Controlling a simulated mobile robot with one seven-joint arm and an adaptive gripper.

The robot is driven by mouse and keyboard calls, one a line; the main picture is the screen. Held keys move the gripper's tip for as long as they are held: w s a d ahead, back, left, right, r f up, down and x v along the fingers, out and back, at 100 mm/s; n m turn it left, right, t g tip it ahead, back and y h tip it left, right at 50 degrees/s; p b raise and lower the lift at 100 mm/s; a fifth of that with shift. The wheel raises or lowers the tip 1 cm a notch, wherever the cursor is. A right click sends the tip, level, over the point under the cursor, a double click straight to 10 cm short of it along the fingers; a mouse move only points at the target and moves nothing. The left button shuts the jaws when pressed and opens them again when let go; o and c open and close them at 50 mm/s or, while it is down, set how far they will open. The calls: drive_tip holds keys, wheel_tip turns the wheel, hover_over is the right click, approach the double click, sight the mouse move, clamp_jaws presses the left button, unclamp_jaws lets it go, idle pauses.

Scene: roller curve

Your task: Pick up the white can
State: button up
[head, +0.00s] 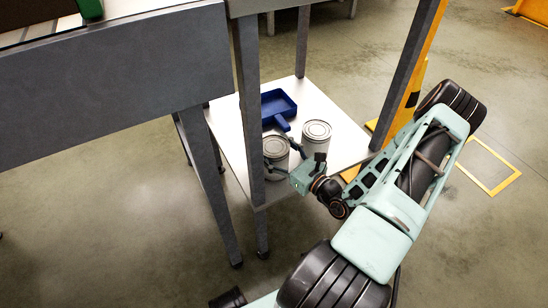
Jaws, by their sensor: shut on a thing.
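A pale, whitish can (275,161) with a grey lid stands upright on the low white shelf (222,121). My gripper (279,154) reaches in from the right with its fingers on either side of this can and is shut on it. I cannot tell whether the can is clear of the shelf. A second, similar pale can (316,135) stands upright just right of it, close to the gripper and apart from the fingers.
A blue dustpan-like scoop (279,106) lies behind the cans. Grey table legs (247,110) frame the shelf, one just left of the held can and another (405,80) at the right. A yellow post (416,85) stands behind. Open floor lies at the front left.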

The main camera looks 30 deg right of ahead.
wheel_tip(320, 180, up, 10)
drive_tip(key=p, duration=0.4)
drive_tip(key=shift+s, duration=0.1)
